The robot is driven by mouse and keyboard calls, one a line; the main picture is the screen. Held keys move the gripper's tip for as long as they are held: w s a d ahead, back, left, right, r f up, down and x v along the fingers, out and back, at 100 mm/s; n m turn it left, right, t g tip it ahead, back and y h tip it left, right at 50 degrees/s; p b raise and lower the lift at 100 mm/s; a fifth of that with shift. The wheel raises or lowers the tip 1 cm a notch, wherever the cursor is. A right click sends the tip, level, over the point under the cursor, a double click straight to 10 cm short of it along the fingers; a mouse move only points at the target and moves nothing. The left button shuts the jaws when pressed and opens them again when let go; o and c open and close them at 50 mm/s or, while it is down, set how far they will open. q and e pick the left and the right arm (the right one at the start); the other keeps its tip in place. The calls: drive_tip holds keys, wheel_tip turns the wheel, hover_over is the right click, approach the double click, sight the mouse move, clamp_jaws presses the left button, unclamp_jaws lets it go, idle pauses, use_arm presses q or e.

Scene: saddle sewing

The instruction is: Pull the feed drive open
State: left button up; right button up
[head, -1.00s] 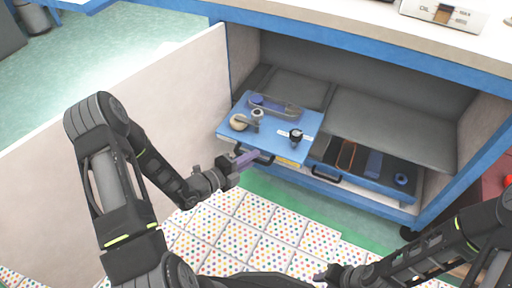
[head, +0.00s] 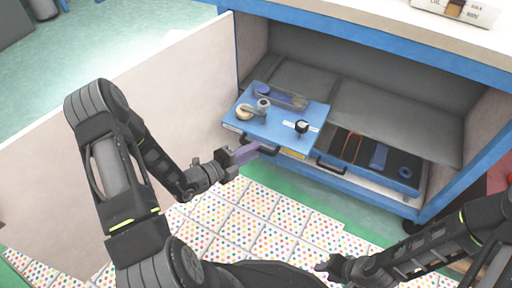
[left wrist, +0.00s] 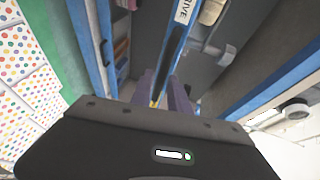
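The feed drive is a blue drawer-like unit (head: 285,122) with mechanisms on top. It stands out from the cabinet's front, farther than the tray to its right. Its black handle (head: 271,149) is on the front face, partly hidden by my left gripper (head: 256,147). The gripper's purple fingers are at the handle's left part. In the left wrist view the fingers (left wrist: 162,95) are apart, with the blue edge lettered "DRIVE" (left wrist: 180,22) beyond them; I cannot make out the handle between them. My right gripper (head: 325,267) is low at the front, away from the drive; its fingers are unclear.
A second blue-fronted tray (head: 345,168) with dark lining and tools is right of the drive. A pale open door panel (head: 130,120) stands at the left, near my left arm. The dotted floor (head: 240,220) in front is clear. A worktop (head: 370,22) overhangs the cabinet.

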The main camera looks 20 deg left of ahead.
use_arm(q)
drive_tip(key=p+v, duration=0.1)
drive_tip(key=v, duration=0.4)
drive_tip(key=shift+s+a, duration=0.1)
drive_tip(key=shift+s, duration=0.2)
